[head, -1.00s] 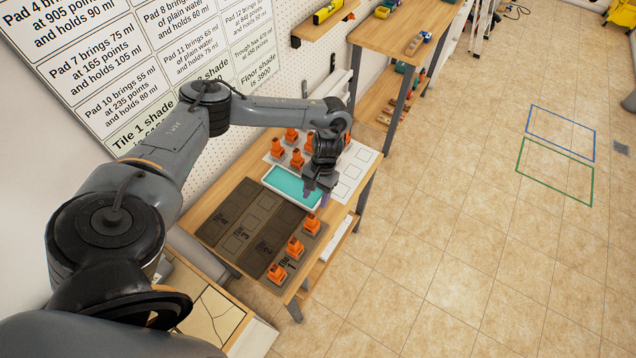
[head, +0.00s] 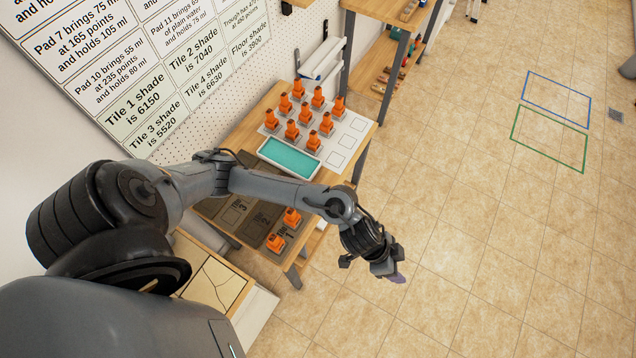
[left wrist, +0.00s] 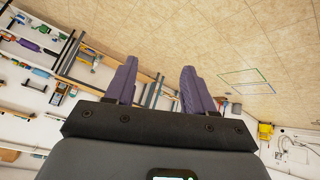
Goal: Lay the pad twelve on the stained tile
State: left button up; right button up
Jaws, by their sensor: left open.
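Several orange-handled pads (head: 292,130) stand on a white sheet of marked squares (head: 333,158) at the far end of the bench. I cannot read which is pad twelve. The dark tile board (head: 238,208) at the near end carries tile labels; two orange-handled pads (head: 276,242) show at tile 1, and my left arm hides part of the board. A teal trough (head: 289,158) lies between board and sheet. My left gripper (head: 397,275) is open and empty over the floor, right of the bench; its purple fingers (left wrist: 160,85) stand apart in the left wrist view. My right gripper is out of view.
A wall chart (head: 150,85) lists pads and tile shades. Shelves (head: 385,60) stand beyond the bench. A cracked pale panel (head: 215,285) lies at the near left.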

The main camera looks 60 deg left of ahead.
pick_arm(q)
notch_tip(320, 180, up, 6)
jog(key=s+a+n+t+y, duration=0.2)
jog(key=a, duration=0.1)
jog(key=s+a+n+g+y, duration=0.2)
jog(key=s+a+g+y, duration=0.1)
jog(key=s+a, duration=0.8)
jog(key=shift+s+a+f+y, duration=0.35)
jog(key=shift+a+f, duration=0.1)
jog(key=shift+a, duration=0.55)
notch_tip(320, 180, up, 4)
jog(key=p, duration=0.3)
jog(key=shift+p, duration=0.4)
